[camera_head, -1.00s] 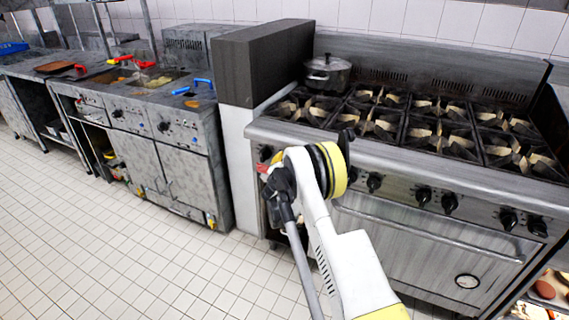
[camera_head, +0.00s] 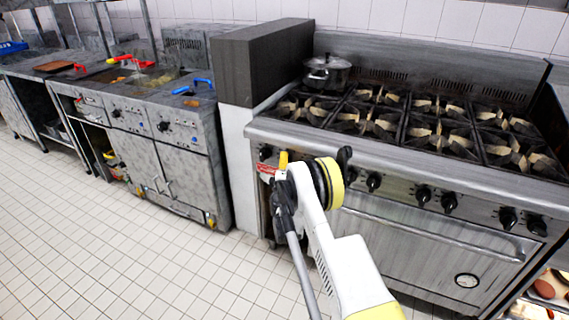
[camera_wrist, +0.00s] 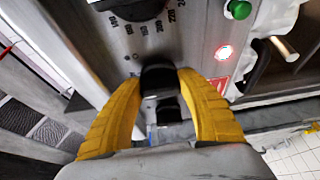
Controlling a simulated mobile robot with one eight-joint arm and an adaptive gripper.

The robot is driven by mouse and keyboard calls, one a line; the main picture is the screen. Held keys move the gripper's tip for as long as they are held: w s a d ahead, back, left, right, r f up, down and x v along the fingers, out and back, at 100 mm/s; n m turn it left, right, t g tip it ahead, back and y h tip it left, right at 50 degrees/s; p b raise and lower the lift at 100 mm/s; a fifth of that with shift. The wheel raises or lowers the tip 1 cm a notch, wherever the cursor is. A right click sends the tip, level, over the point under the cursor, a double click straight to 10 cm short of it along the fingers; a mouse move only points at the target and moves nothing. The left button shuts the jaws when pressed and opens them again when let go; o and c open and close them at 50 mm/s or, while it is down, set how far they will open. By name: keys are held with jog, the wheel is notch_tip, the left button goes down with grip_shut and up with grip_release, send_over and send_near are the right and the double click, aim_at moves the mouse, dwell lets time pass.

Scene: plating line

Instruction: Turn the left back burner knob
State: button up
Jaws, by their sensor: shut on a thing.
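The stove (camera_head: 400,150) stands at the right of the head view, with a row of black knobs along its front panel. The leftmost knob (camera_head: 266,152) shows just left of my gripper (camera_head: 283,160), whose yellow finger is at the panel's left part. In the wrist view my gripper (camera_wrist: 160,80) has its two yellow fingers on either side of a black knob (camera_wrist: 158,77), shut on it. A second black part (camera_wrist: 168,109) shows below it between the fingers. In the head view my arm hides the held knob.
A silver pot (camera_head: 327,72) stands on the left back burner. A numbered dial (camera_wrist: 135,8), a green button (camera_wrist: 238,9) and a lit red lamp (camera_wrist: 224,52) are close to my gripper. A dark block (camera_head: 262,62) stands left of the stove. The tiled floor (camera_head: 110,250) in front is clear.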

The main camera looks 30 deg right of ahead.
dwell(0.4)
jog(key=o, duration=1.2)
jog(key=shift+c, duration=0.2)
jog(key=v, duration=0.7)
jog(key=shift+s, duration=0.2)
jog(key=shift+a, duration=0.1)
